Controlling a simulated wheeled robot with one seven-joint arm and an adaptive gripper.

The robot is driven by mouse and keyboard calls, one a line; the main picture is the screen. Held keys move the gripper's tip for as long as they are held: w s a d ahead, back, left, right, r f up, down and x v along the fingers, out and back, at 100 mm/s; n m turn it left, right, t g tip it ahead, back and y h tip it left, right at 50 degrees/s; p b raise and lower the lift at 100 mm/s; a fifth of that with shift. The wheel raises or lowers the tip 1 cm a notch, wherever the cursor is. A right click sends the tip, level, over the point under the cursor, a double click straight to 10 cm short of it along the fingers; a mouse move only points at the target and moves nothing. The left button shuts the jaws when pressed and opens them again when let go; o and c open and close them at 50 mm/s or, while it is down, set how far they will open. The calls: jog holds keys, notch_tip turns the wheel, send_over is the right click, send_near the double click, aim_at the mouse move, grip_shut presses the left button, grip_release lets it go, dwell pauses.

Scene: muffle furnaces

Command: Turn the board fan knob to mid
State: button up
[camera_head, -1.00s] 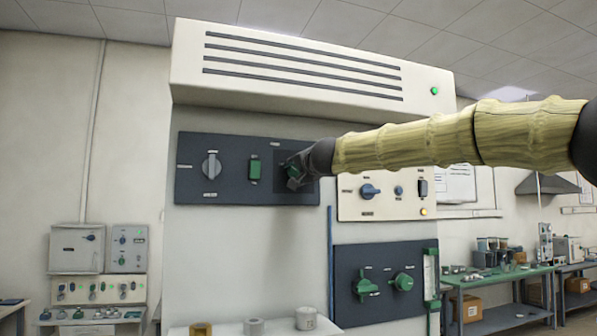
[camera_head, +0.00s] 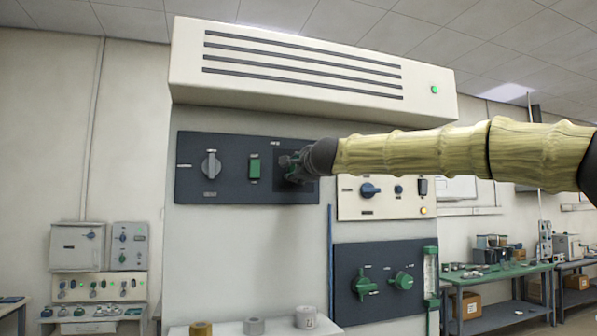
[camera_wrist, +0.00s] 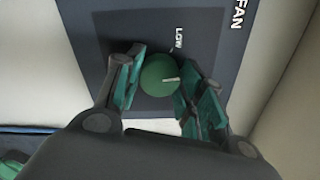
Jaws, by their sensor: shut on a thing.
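The board fan knob (camera_wrist: 157,75) is a round green knob with a white pointer mark in the wrist view. It sits on a dark square plate under the lettering FAN (camera_wrist: 237,12), with the label LOW (camera_wrist: 178,38) near it. The white mark points to the right in that view. My gripper (camera_wrist: 161,83) has its green-padded fingers on both sides of the knob and is shut on it. In the head view my gripper (camera_head: 292,168) is at the right end of the upper dark panel (camera_head: 228,190) and hides most of the knob.
The same panel has a grey knob (camera_head: 211,165) and a green switch (camera_head: 254,168). A cream panel (camera_head: 386,210) lies below my arm, and another dark panel with green knobs (camera_head: 365,285) is lower. Small cylinders (camera_head: 306,317) stand below.

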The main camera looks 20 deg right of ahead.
jog(key=shift+f+m, duration=0.1)
jog(key=shift+m, duration=0.5)
jog(key=o, duration=1)
jog(key=shift+s, duration=0.1)
jog(key=s, duration=1.1)
jog(key=shift+s+d, duration=0.3)
jog(key=shift+s, duration=0.1)
